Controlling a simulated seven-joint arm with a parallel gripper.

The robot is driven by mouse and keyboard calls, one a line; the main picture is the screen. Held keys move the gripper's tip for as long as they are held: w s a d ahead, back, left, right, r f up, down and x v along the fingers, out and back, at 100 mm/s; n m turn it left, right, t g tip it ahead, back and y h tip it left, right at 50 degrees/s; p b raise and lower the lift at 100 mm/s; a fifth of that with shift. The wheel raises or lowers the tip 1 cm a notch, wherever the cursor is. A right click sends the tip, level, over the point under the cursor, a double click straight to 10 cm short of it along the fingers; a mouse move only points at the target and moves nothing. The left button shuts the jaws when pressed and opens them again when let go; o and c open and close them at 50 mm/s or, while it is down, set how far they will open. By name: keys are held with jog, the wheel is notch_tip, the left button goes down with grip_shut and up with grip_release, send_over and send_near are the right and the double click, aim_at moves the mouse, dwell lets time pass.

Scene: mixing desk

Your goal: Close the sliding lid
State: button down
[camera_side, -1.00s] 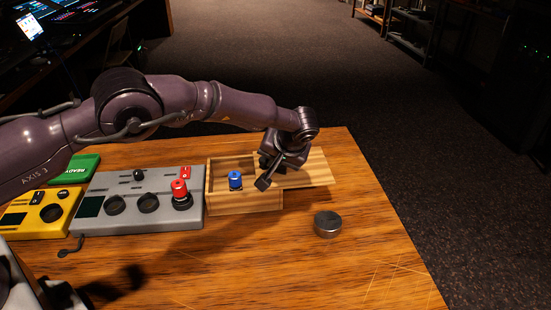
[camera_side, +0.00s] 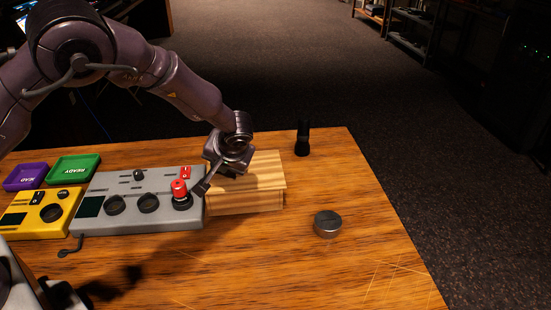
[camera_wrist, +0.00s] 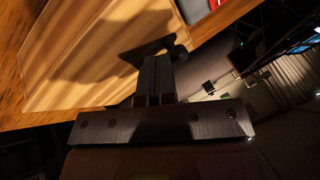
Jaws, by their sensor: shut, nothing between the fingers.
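The wooden box (camera_side: 245,202) stands on the desk right of the grey panel. Its sliding lid (camera_side: 265,170) lies over the box top, its right edge close to the box's right end. The lid's left end is partly hidden by my gripper (camera_side: 224,172), so I cannot tell whether a gap is left there. The lid's striped wood also fills the upper left of the wrist view (camera_wrist: 90,60). My gripper's fingers are shut and empty, pointing at the lid's left part; contact cannot be made out. The box's inside is hidden.
The grey panel (camera_side: 150,180) with knobs and a red-capped cylinder (camera_side: 180,188) is close on the left. A metal puck (camera_side: 328,224) lies front right. A black upright object (camera_side: 303,138) stands behind right. Green (camera_side: 75,168) and purple (camera_side: 26,177) trays sit far left.

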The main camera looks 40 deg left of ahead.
aim_at(231, 173)
jog(key=shift+s+a, duration=0.5)
jog(key=d, duration=0.1)
jog(key=w+d, duration=0.1)
jog(key=d, duration=0.2)
jog(key=shift+w+d+r, duration=0.1)
jog(key=shift+w+r, duration=0.15)
jog(key=shift+r, duration=0.1)
jog(key=v, duration=0.9)
jog(key=s+a+r+m+t+h, duration=0.1)
jog(key=s+a+r+h, duration=0.1)
jog(key=s+r, duration=0.4)
jog(key=s+a+r+m+t+h, duration=0.1)
jog(key=s+a+r, duration=0.3)
jog(key=s, duration=0.8)
jog(key=s+a+r+m+t+h, duration=0.1)
jog(key=s+a+r+m+h, duration=0.1)
jog(key=s+r, duration=0.5)
jog(key=s+h, duration=0.1)
jog(key=s, duration=0.2)
jog(key=shift+a+r+m, duration=0.3)
jog(key=shift+a+r, duration=0.05)
jog(key=shift+a, duration=0.05)
